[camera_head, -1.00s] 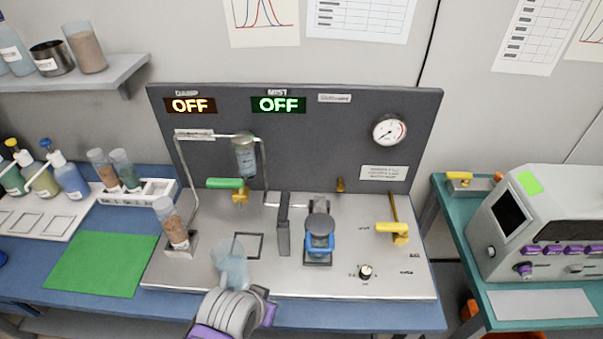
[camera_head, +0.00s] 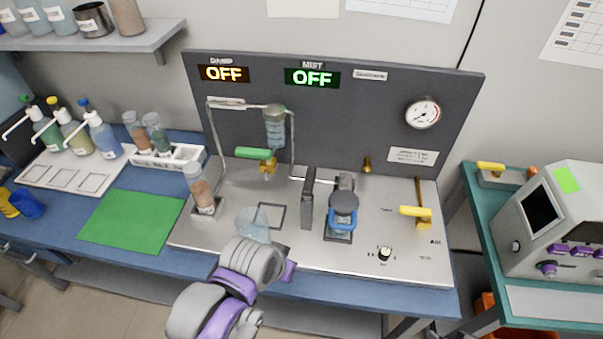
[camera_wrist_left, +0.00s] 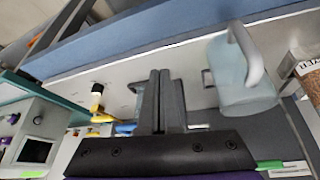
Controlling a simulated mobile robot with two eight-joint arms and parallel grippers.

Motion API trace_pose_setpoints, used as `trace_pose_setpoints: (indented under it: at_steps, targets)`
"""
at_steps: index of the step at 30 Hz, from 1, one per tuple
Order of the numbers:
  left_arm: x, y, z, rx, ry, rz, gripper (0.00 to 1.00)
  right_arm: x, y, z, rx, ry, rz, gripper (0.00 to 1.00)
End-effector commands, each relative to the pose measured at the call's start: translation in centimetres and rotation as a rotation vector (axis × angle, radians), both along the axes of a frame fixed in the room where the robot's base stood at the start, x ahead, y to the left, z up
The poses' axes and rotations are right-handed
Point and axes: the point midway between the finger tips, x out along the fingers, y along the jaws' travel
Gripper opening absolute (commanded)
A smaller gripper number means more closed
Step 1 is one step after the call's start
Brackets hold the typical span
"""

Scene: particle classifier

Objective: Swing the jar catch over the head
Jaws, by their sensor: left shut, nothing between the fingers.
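A blue U-shaped catch (camera_head: 336,222) sits at the front of a dark round-topped head (camera_head: 344,202) on the steel deck; I cannot tell its exact swing position. A blue piece, likely this catch, shows partly in the left wrist view (camera_wrist_left: 126,128), beside the fingers. My left gripper (camera_wrist_left: 160,75) is shut and empty, its two dark fingers together over the deck. My right gripper is not in view.
A clear cup (camera_head: 253,225) stands close beside my left wrist; its handle shows in the left wrist view (camera_wrist_left: 245,55).

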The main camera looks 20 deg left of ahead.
Motion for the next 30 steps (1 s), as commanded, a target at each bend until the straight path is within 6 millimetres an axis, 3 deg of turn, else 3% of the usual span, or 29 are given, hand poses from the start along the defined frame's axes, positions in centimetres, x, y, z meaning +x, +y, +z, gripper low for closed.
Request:
trace_pose_setpoints:
  at_steps: [8,15,21,30]
  targets:
    - [7.7,3.7,6.4,-0.170,0.047,0.048,0.00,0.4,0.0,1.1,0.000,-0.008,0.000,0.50]
    - [14.1,8.7,11.2,-0.324,0.008,0.049,0.00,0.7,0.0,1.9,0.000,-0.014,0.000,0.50]
    - [16.6,11.6,13.2,-0.390,-0.031,0.039,0.00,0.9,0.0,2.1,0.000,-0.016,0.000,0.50]
    - [17.1,12.2,13.6,-0.405,-0.043,0.035,0.00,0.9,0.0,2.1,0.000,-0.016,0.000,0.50]
